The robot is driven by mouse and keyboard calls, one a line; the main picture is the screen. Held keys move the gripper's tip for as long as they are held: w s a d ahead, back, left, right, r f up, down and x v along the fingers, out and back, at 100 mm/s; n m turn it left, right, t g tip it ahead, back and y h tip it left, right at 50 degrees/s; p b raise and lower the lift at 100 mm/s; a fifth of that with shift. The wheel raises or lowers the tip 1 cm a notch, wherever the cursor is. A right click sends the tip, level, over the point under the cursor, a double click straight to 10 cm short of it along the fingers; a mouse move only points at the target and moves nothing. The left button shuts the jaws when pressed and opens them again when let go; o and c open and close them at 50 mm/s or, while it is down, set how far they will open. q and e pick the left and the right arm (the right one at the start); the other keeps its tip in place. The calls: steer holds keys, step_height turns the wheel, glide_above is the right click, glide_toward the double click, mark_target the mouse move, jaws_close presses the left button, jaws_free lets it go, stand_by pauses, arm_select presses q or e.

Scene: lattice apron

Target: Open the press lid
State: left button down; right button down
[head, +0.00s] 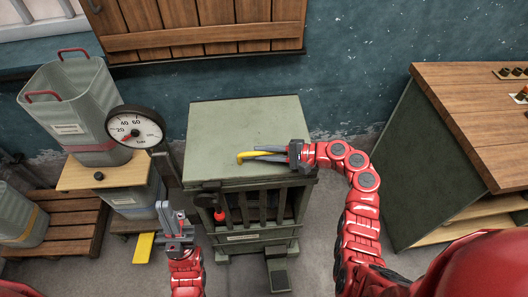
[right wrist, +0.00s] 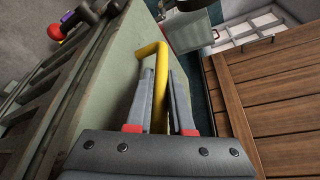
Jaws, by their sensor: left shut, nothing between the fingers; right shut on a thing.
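The press (head: 245,238) is a grey-green box with a slatted front, standing in the middle of the head view. Its flat lid (head: 225,118) lies level on top and looks closed. A yellow handle (head: 246,156) is on the lid; it also shows in the right wrist view (right wrist: 150,48). My right gripper (head: 262,155) is shut on the yellow handle, with its fingers on either side of the bar. My left gripper (head: 172,222) is shut and empty, in front of the press at its left, apart from the handle.
A dial gauge (head: 136,128) stands left of the press, and a red knob (head: 220,215) is on its front. A grey bin (head: 72,110) sits on a wooden-topped stand. A wooden workbench (head: 450,100) is at the right. A pedal (head: 279,279) is at the press's foot.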

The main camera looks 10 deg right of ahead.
steer(key=w+r+p, duration=0.4)
steer(key=r, duration=0.4)
steer(key=w+r+m+p, duration=0.1)
steer(key=w+r+p, duration=0.4)
steer(key=r, duration=0.3)
steer(key=shift+r, duration=0.4)
steer(key=shift+w+d, duration=0.1)
